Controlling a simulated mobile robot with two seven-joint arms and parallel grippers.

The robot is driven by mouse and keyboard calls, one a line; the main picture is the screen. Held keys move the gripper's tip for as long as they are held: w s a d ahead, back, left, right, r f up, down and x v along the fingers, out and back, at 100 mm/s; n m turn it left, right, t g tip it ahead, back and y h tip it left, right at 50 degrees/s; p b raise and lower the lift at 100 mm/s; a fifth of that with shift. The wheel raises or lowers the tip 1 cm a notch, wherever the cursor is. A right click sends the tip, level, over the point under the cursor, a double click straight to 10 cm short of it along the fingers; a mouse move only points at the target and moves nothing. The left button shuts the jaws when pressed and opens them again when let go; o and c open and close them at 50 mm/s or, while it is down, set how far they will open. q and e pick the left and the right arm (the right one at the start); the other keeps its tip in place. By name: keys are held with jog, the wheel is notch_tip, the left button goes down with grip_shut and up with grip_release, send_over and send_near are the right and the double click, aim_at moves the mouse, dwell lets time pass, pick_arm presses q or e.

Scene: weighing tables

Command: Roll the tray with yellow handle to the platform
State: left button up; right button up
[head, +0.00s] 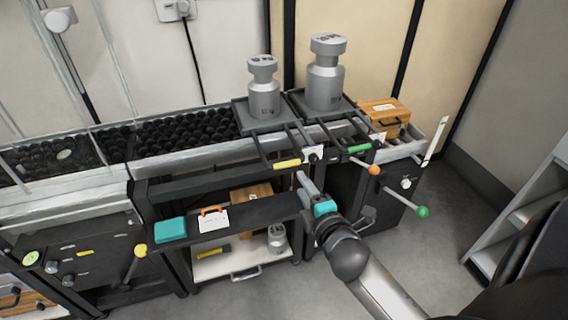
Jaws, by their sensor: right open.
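The black tray with yellow handle (243,124) sits at the back centre, at the right end of the roller bed. A grey metal weight (263,97) stands upright on it. Two dark rods run forward from the tray to its yellow handle (287,163). My right gripper (302,178) is just in front of and below the yellow handle, apart from it as far as I can tell. It is open, with nothing seen between its fingers. My left gripper is not in view. I cannot tell which surface is the platform.
A second tray with a green handle (359,148) and a larger weight (326,76) stands close on the right. Black rollers (185,135) extend left. Orange (374,169) and green (422,211) knobs stick out at right. A shelf below holds a small weight (277,238).

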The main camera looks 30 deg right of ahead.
aim_at(287, 163)
pick_arm(q)
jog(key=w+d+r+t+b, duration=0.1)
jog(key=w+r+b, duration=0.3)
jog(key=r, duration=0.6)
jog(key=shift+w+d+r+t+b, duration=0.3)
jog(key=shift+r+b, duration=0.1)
jog(key=shift+b, duration=0.3)
pick_arm(e)
jog(key=shift+x, duration=7.35)
jog(key=shift+a+f, duration=0.1)
jog(key=shift+f, duration=0.1)
grip_shut()
